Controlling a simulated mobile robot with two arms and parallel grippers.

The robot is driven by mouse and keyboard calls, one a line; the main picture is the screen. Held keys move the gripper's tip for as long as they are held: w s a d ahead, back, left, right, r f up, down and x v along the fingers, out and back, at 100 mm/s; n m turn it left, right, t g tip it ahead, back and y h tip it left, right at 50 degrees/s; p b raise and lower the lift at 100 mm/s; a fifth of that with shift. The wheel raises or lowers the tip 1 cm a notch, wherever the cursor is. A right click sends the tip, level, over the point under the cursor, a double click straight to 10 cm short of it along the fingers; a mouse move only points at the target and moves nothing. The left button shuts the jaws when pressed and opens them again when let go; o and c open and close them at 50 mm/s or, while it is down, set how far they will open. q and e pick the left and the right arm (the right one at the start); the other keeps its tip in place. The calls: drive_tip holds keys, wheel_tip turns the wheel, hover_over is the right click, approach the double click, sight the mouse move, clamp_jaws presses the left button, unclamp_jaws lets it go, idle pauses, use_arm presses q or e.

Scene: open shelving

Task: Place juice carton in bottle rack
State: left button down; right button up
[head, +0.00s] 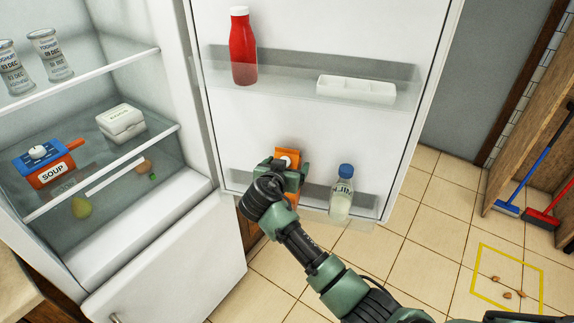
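The orange juice carton (287,153) with a white cap is at the lower rack of the open fridge door. My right gripper (284,166) is around it, a finger close against each side, and appears shut on it. The gripper and wrist hide most of the carton, so I cannot tell whether its base rests in the rack. The bottle rack (362,203) is the clear-fronted lower door shelf. A milk bottle (341,194) with a blue cap stands in it, right of the carton. My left gripper is not in view.
The upper door rack holds a red bottle (243,48) and a white tray (356,90). Brooms (540,165) stand at right. Small brown pieces (507,295) lie inside a yellow floor outline.

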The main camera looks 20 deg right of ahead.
drive_tip(key=shift+r, duration=0.15)
drive_tip(key=b+v, duration=0.1)
drive_tip(key=v, duration=1.1)
wheel_tip(320, 180, down, 16)
drive_tip(key=n+g+y, duration=0.2)
drive_tip(key=n, duration=0.2)
drive_tip(key=s+f+n+g+y, duration=0.2)
drive_tip(key=s+f, duration=0.4)
drive_tip(key=f, duration=0.6)
drive_tip(key=s+f+n+g+y, duration=0.1)
drive_tip(key=s+f+n, duration=0.1)
drive_tip(key=s+f, duration=0.65)
drive_tip(key=s+d+f+n+g+y, duration=0.1)
drive_tip(key=s+d+f+g+y, duration=0.2)
drive_tip(key=s+f, duration=1.45)
drive_tip(key=s+d+f+g, duration=0.1)
drive_tip(key=s+d+f, duration=0.2)
drive_tip(key=s, duration=0.6)
drive_tip(key=s+d+f+g, duration=0.1)
drive_tip(key=s+d+f, duration=0.2)
drive_tip(key=s, duration=0.7)
drive_tip(key=shift+d+f+h, duration=0.3)
drive_tip(key=shift+h, duration=0.1)
